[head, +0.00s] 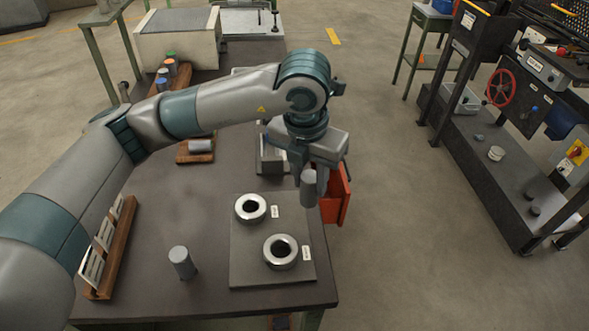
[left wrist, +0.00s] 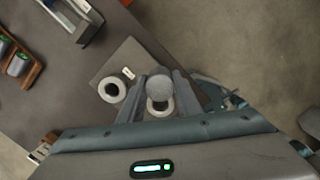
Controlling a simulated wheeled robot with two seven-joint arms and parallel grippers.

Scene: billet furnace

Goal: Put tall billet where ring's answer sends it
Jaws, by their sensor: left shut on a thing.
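My left gripper (head: 309,172) is shut on a grey cylindrical billet (head: 308,188), held upright above the right side of a dark plate (head: 245,273). In the left wrist view the billet (left wrist: 160,97) sits between the two fingers (left wrist: 158,100). Two steel rings lie on the plate, a far ring (head: 250,208) and a near ring (head: 281,251), each with a small white label beside it. The held billet hides part of one ring (left wrist: 157,107) in the wrist view; the other ring (left wrist: 112,90) is clear. Another grey billet (head: 182,262) stands on the table left of the plate.
A wooden rack with white cards (head: 108,250) stands at the table's left. A wooden block (head: 194,157) bears a grey cylinder. A red bin (head: 337,196) is at the right edge. A pale box (head: 177,39) and colour-topped pieces (head: 166,70) stand at the back.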

